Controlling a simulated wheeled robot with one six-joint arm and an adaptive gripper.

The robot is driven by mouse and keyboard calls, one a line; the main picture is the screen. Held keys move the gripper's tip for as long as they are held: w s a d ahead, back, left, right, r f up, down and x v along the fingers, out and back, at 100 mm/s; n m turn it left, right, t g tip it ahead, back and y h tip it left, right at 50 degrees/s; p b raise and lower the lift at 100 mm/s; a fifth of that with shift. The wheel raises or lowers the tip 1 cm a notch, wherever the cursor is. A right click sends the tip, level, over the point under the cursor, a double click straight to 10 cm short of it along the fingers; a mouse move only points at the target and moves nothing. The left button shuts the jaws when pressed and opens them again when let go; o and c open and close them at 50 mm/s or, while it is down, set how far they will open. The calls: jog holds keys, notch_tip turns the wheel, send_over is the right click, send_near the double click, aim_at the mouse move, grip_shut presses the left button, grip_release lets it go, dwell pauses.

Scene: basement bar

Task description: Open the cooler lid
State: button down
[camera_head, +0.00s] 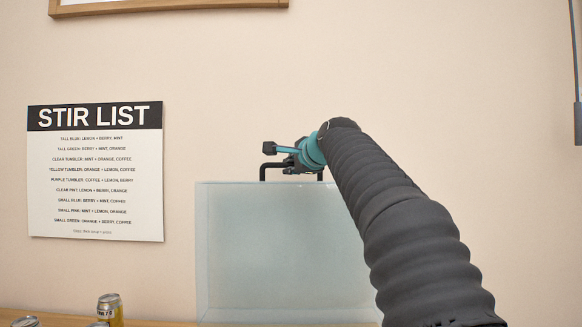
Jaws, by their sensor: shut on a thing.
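The cooler lid (260,255) shows as a pale blue-grey panel that stands roughly upright in front of the wall. A black bar handle (263,172) sticks up above its top edge. My gripper (288,163) is shut on this handle, near the middle of the bar. The rest of the cooler is below the picture or hidden.
Several cans, one of them yellow and silver (110,308), stand at the bottom left. A wooden edge (165,322) runs along the bottom. A "STIR LIST" poster (95,172) hangs on the wall at left. A framed picture (165,8) hangs above. The wall between is bare.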

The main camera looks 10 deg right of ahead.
jog(key=shift+s+a+f+b, duration=0.1)
jog(key=shift+s+f+b, duration=0.05)
jog(key=shift+s+b, duration=0.25)
jog(key=shift+n+t, duration=0.3)
jog(key=shift+t, duration=0.6)
jog(key=s+b, duration=0.1)
jog(key=s, duration=0.1)
jog(key=s+b, duration=0.1)
jog(key=b, duration=0.1)
jog(key=s+a+b, duration=0.1)
jog(key=s+b, duration=0.1)
jog(key=shift+s+r, duration=0.3)
jog(key=shift+r, duration=0.05)
jog(key=shift+s+a+r+b, duration=0.15)
jog(key=shift+s+r+b, duration=0.05)
jog(key=shift+s+b, duration=0.1)
jog(key=c, duration=1.2)
grip_release()
jog(key=shift+s, duration=0.1)
jog(key=s, duration=0.4)
jog(key=s+d, duration=0.1)
jog(key=s, duration=0.2)
jog(key=s+d, duration=0.1)
jog(key=s, duration=0.3)
jog(key=shift+s+d+r, duration=0.2)
jog(key=shift+s+r, duration=0.05)
jog(key=shift+s, duration=0.05)
